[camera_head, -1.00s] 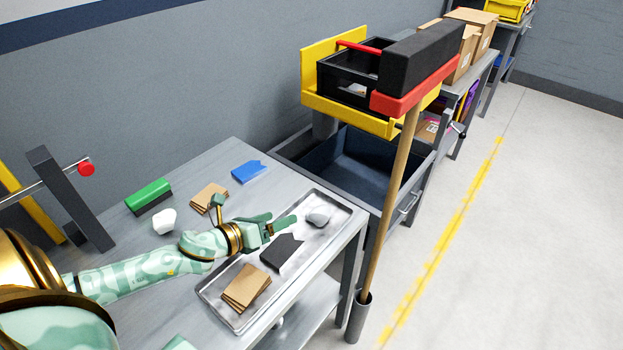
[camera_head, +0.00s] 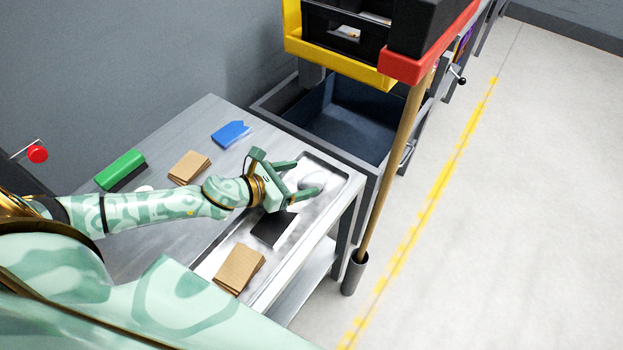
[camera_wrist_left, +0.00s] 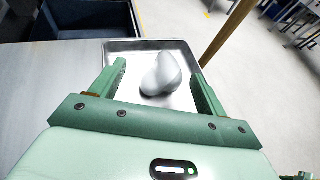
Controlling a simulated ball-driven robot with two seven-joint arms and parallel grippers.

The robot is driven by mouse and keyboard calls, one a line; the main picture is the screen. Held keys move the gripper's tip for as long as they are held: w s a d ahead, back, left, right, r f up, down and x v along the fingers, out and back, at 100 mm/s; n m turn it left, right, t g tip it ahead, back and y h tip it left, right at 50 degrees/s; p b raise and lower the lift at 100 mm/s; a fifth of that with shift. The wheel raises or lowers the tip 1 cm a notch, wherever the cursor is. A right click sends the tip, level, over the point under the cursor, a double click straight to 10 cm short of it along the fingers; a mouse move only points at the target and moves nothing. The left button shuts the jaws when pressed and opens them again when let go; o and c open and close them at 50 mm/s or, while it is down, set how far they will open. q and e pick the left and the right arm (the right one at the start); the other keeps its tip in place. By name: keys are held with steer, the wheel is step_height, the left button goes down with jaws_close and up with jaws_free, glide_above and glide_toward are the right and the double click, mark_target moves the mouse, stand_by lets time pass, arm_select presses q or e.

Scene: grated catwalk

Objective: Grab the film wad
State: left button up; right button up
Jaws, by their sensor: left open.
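The film wad (camera_wrist_left: 161,74) is a pale grey, rounded lump on the metal tray (camera_wrist_left: 150,45). In the head view the wad (camera_head: 316,180) sits at the tray's far end, partly hidden by a finger. My left gripper (camera_head: 306,178) is open, with its two fingers pointing at the far end of the tray. In the left wrist view the wad shows between the open fingers of the left gripper (camera_wrist_left: 159,68); I see no clear contact.
The tray also holds a dark flat piece (camera_head: 272,229) and a brown cardboard stack (camera_head: 239,268). A blue piece (camera_head: 230,134), another cardboard stack (camera_head: 189,168) and a green-black block (camera_head: 121,171) lie on the grey table. A wooden-handled broom (camera_head: 392,180) stands beyond the tray.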

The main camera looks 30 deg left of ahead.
mark_target(317, 176)
arm_select(q)
steer(key=b+x, duration=0.1)
steer(key=x, duration=0.5)
steer(key=shift+s+d, duration=0.15)
steer(key=shift+d, duration=0.05)
steer(key=c, duration=1)
